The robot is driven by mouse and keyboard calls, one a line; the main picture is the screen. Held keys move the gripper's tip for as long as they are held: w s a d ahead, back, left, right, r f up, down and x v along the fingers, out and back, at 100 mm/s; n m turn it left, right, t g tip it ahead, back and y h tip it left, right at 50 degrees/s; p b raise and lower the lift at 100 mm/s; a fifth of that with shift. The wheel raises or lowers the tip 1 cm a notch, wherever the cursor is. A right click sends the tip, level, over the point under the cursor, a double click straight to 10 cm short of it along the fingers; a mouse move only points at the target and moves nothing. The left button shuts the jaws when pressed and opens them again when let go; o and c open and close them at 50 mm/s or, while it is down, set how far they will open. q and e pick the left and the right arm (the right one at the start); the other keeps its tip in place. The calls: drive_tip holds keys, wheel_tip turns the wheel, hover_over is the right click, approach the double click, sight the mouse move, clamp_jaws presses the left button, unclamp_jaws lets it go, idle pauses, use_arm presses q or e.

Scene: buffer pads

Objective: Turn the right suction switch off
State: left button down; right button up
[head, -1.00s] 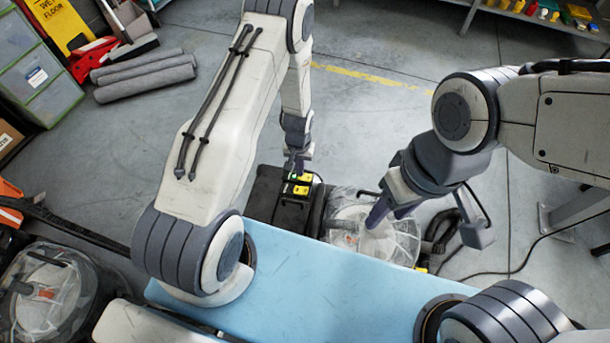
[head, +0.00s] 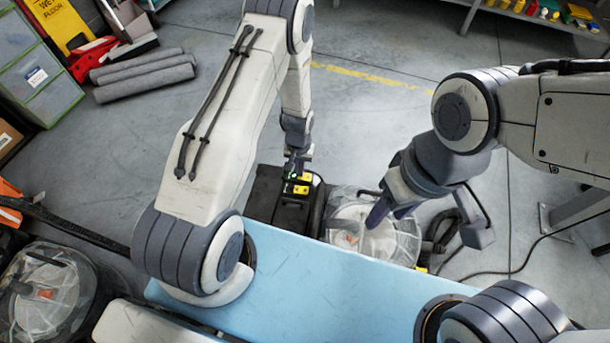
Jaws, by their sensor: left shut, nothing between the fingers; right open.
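Two small yellow switch pieces sit on top of a black box (head: 263,197): an upper one (head: 306,177) and a lower one (head: 300,190). A small green light shows beside the upper one. Which is the right suction switch, and its exact position, I cannot tell. My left gripper (head: 293,172) is shut and empty, pointing down at the left side of the yellow pieces. It partly hides that spot, and I cannot tell whether it touches. My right gripper (head: 388,212) is open and empty, above the clear round canister (head: 400,243) right of the box.
A black hose (head: 440,232) and cables lie right of the canister. Another clear canister (head: 45,290) stands at lower left. Grey rolls (head: 145,75), green drawers (head: 38,70) and a yellow floor sign (head: 60,25) are at upper left. The grey floor beyond the box is clear.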

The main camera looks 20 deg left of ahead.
use_arm(q)
drive_tip(key=shift+f, duration=0.2)
drive_tip(key=shift+r, duration=0.1)
drive_tip(key=shift+r+p, duration=2.5)
drive_tip(key=shift+r, duration=0.5)
